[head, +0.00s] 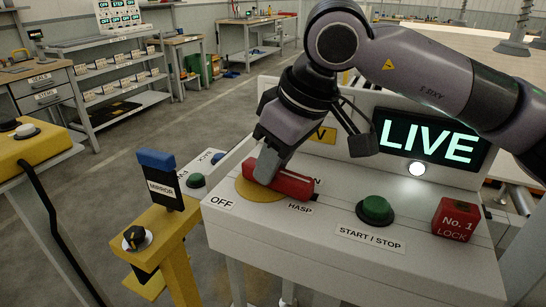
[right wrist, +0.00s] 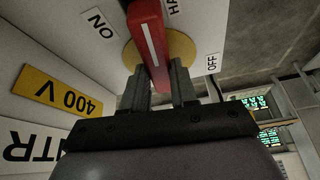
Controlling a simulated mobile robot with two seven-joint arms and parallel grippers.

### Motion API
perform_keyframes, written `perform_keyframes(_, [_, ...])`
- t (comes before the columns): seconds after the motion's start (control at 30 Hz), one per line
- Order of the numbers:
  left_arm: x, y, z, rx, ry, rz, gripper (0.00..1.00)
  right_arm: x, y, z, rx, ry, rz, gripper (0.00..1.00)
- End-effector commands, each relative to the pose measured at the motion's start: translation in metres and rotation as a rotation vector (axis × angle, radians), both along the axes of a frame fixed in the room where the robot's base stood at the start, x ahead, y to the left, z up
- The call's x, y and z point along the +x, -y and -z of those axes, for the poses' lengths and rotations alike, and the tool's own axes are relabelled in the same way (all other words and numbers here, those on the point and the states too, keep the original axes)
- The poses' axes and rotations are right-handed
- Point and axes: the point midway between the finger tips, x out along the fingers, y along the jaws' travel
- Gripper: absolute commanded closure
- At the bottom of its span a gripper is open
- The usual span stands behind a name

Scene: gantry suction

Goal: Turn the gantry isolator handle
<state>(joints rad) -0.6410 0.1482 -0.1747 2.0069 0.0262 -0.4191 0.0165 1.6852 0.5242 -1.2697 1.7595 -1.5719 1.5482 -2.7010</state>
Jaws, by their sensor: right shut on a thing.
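The isolator handle (head: 291,184) is a red bar on a yellow disc (head: 245,190) on top of the white panel box. My right gripper (head: 267,163) comes down on its left end and is shut on it. In the right wrist view the handle (right wrist: 149,35), with a white line along it, runs up from between the two fingers (right wrist: 162,88). There it points between the ON label (right wrist: 103,25) and the partly cut-off HASP label (right wrist: 172,6); the OFF label (right wrist: 212,63) is to the right. The display (head: 428,142) reads LIVE. My left gripper is out of view.
A green START / STOP button (head: 375,209) and a red No. 1 LOCK block (head: 455,219) sit on the box, right of the handle. A yellow post with a MIRROR tag (head: 161,188) stands close left. Shelves (head: 113,75) are farther back; the floor between is open.

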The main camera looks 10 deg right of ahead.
Motion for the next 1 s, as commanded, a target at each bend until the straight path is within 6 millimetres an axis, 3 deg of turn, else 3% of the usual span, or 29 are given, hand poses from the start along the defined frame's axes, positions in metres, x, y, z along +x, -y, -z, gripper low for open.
perform_keyframes(0.4, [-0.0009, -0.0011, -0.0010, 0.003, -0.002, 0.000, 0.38, 0.0014, 0.0004, -0.0021, 0.004, 0.003, -0.148, 1.00])
perform_keyframes(0.87, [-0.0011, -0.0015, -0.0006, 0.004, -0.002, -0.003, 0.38, 0.0012, 0.0001, -0.0024, 0.002, 0.006, -0.167, 1.00])
perform_keyframes(0.9, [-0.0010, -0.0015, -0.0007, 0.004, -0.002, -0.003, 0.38, 0.0012, 0.0002, -0.0025, 0.002, 0.006, -0.167, 0.69])
perform_keyframes(0.97, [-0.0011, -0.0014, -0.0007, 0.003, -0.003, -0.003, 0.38, 0.0011, 0.0001, -0.0022, 0.002, 0.006, -0.167, 0.50])
perform_keyframes(1.0, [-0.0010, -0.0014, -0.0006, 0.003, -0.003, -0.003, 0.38, 0.0010, 0.0001, -0.0020, 0.002, 0.005, -0.166, 0.47])
